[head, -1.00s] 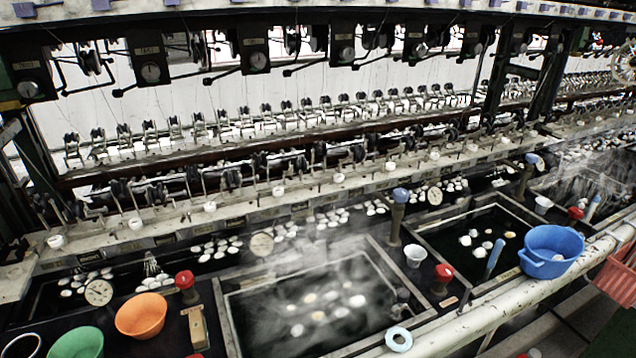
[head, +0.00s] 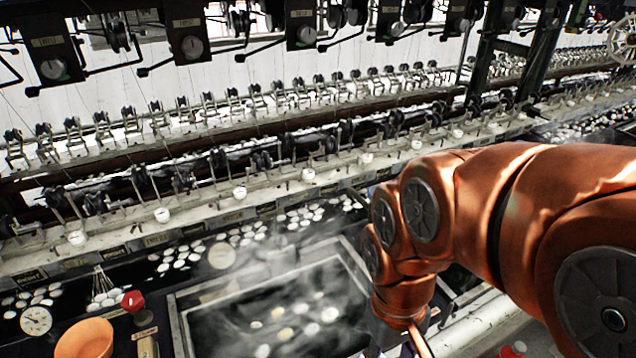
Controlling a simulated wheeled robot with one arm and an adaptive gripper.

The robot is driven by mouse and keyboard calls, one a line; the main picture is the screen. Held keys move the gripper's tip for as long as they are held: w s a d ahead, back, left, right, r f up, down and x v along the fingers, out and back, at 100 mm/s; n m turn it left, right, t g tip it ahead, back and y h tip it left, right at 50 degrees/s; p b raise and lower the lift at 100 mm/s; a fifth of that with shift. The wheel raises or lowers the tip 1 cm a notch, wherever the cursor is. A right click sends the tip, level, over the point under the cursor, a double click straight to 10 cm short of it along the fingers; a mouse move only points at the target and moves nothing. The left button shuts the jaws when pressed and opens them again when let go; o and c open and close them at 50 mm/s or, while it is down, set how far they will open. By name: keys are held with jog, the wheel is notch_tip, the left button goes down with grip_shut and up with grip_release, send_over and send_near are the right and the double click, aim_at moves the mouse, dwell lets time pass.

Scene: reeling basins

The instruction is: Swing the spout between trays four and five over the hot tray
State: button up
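The steaming hot tray (head: 178,325) fills the lower middle of the head view, a dark basin with a pale rim and several white cocoons. My copper-coloured arm comes in from the right, and its wrist hangs over the tray's right side near the bottom edge. I cannot make out my gripper's fingertips below the wrist, nor whether they touch anything. The blue-topped upright post seen earlier by the tray's right rear corner is now hidden behind my arm. No spout can be made out clearly now.
Reeling machinery with a row of guides (head: 250,100) runs behind. My arm hides most of the basins to the right.

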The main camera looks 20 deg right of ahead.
jog(key=w+d+r, duration=0.2)
jog(key=w, duration=0.4)
jog(key=w+d+r, duration=0.2)
jog(key=w+r, duration=0.1)
jog(key=w, duration=0.4)
jog(key=n+t+h+p, duration=0.2)
jog(key=p, duration=0.1)
send_near(357, 194)
jog(key=f, duration=0.1)
jog(key=shift+d+f+p, duration=0.25)
jog(key=shift+f+p, duration=0.25)
jog(key=shift+f, duration=0.75)
jog(key=shift+d+f+p, duration=0.25)
jog(key=shift+f+p, duration=0.25)
jog(key=shift+f, duration=0.8)
jog(key=shift+d+f+p, duration=0.2)
jog(key=shift+f+p, duration=0.3)
jog(key=shift+f, duration=0.75)
jog(key=shift+c, duration=0.3)
grip_shut()
